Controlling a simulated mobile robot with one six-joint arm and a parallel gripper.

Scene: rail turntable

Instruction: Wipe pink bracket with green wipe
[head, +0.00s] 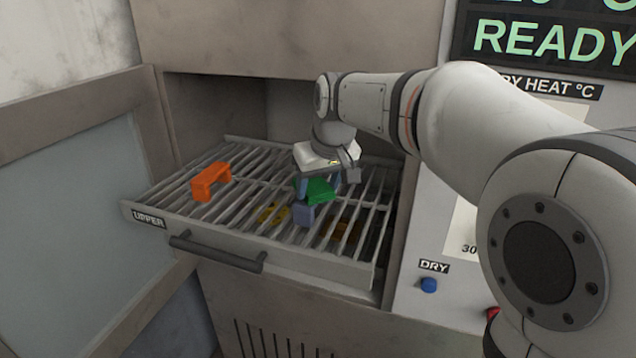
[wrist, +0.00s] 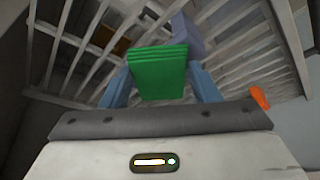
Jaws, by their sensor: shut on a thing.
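My gripper (head: 318,187) is over the pulled-out upper wire rack (head: 252,259). Its blue fingers are shut on a folded green wipe (head: 319,192); the wipe also shows between the fingers in the wrist view (wrist: 159,72). A lavender-blue block-like piece (head: 303,215) stands on the rack just in front of and below the wipe, partly hidden by it. It also shows beyond the wipe in the wrist view (wrist: 184,30). I cannot tell whether wipe and piece touch. No clearly pink bracket shows.
An orange bracket (head: 210,182) stands on the rack's left side. A yellow thing (head: 272,214) and a brown-orange thing (head: 346,232) show below the bars. The rack has a front handle (head: 216,252). An open door (head: 75,215) is at left, and a panel with a blue DRY button (head: 429,285) at right.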

